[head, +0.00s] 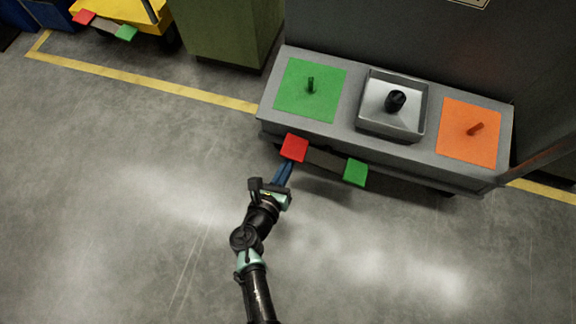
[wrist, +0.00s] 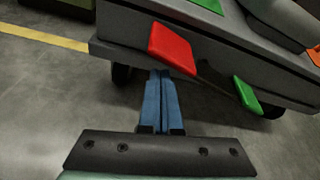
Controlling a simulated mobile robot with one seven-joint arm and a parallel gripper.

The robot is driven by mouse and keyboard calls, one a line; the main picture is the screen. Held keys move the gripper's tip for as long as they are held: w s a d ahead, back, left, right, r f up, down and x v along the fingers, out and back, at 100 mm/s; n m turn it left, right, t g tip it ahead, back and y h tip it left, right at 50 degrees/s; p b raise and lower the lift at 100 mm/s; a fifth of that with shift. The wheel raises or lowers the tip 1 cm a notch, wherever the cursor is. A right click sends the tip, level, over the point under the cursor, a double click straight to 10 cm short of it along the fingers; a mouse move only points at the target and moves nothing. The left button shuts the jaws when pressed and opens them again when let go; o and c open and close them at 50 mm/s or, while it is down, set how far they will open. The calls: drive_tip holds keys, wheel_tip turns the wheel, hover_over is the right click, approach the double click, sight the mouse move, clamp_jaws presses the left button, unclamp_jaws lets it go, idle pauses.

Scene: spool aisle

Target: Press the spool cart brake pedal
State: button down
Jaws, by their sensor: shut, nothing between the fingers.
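A grey spool cart (head: 346,143) stands at the right in the head view. A pedal bar on its near side has a red pad (head: 295,148) at its left end and a green pad (head: 355,172) at its right end. My gripper (head: 288,165) has blue fingers, shut and empty, with the tips right by the red pad. In the wrist view my gripper (wrist: 159,73) reaches to just below the red pad (wrist: 170,51). I cannot tell whether it touches. The green pad (wrist: 247,95) is further right, clear of my fingers.
The cart top holds a green panel (head: 296,101), a grey tray (head: 410,128) with a black knob, and an orange panel (head: 455,147). A yellow cart (head: 112,10) with similar pads and an olive cabinet (head: 225,30) stand behind. The floor in front is clear.

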wheel_tip(320, 180, down, 4)
drive_tip(key=b, duration=0.2)
drive_tip(key=d+p+v, duration=0.1)
drive_tip(key=p+v, duration=0.5)
drive_tip(key=v, duration=0.4)
drive_tip(key=shift+s+r, duration=0.3)
drive_tip(key=shift+r, duration=0.2)
drive_tip(key=shift+a, duration=0.1)
